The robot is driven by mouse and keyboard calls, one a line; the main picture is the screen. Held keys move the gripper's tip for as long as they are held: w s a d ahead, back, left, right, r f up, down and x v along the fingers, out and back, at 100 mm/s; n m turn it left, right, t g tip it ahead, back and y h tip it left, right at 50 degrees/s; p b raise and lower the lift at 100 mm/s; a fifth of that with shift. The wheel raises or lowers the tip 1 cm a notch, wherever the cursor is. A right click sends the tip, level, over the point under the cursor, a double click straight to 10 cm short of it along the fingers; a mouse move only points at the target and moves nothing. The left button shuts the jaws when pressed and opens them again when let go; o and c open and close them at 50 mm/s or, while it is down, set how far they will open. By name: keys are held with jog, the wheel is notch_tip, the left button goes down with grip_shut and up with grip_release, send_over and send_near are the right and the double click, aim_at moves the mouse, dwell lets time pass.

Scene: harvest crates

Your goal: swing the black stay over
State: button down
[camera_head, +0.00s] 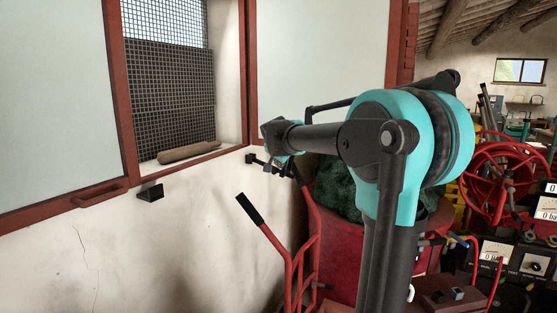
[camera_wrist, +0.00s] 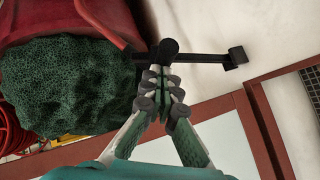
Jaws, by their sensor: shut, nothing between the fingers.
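The black stay (camera_wrist: 205,57) is a thin dark bar with a square block at its right end and a round knob near its middle in the wrist view. In the head view the stay (camera_head: 261,161) stands out at the wall below the window frame. My gripper (camera_wrist: 158,72) is shut and empty, its fingertips right by the bar under the knob; I cannot tell whether they touch it. In the head view my gripper (camera_head: 284,151) is partly hidden by my arm and the stay's right end is unclear.
A black wedge-shaped bracket (camera_head: 150,193) sits on the wall to the left. The red-framed window (camera_head: 118,100) has a sliding panel handle (camera_head: 98,196). A red hand truck (camera_head: 290,262) and a red bin (camera_head: 345,245) with a dark green heap stand close below my arm.

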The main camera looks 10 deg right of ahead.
notch_tip(320, 180, down, 13)
jog(key=w+a+m+t+y, duration=0.1)
jog(key=m+t+y, duration=0.1)
jog(key=t+y, duration=0.1)
jog(key=shift+a+m, duration=0.35)
jog(key=shift+m, duration=0.05)
jog(key=shift+w, duration=0.15)
jog(key=shift+d, duration=0.1)
